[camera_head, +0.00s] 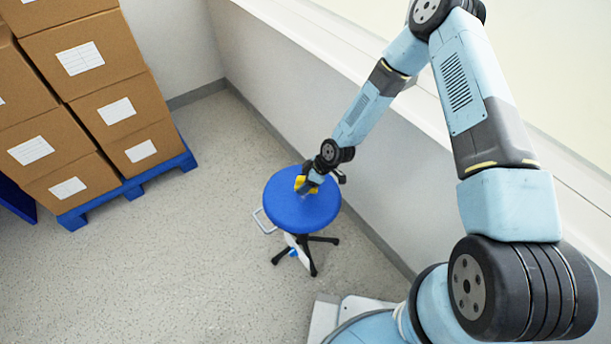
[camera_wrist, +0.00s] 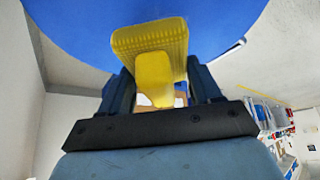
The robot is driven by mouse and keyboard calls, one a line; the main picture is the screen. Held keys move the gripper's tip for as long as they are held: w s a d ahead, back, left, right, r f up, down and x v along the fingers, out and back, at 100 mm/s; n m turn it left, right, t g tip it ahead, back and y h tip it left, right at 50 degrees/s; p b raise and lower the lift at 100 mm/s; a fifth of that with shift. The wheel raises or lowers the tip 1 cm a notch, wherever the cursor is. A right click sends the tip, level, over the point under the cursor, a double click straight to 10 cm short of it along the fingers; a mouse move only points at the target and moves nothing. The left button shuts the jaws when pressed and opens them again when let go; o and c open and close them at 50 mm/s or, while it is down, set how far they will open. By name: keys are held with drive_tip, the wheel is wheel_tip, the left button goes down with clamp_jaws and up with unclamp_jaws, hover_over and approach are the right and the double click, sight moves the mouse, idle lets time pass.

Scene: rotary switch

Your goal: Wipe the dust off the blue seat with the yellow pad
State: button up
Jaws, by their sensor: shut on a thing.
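The blue seat (camera_head: 290,217) is the round top of a stool near the wall in the head view. It also fills the top of the wrist view (camera_wrist: 75,28). My gripper (camera_head: 307,186) is over the seat's upper part and is shut on the yellow pad (camera_head: 300,182). In the wrist view the yellow pad (camera_wrist: 150,42) sits between the two dark fingers, its broad face towards the seat. The pad is at or very close to the seat's surface; I cannot tell if it touches. I cannot make out dust clearly on the seat.
The stool has a dark star base (camera_head: 312,262) and a pale handle (camera_head: 262,222) at its left. Stacked cardboard boxes (camera_head: 100,100) stand on a blue pallet (camera_head: 130,188) at the left. A pale wall (camera_head: 400,190) runs close along the right. The floor (camera_head: 170,270) between is clear.

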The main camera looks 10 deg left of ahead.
sight(303, 178)
drive_tip(key=shift+r, duration=1.65)
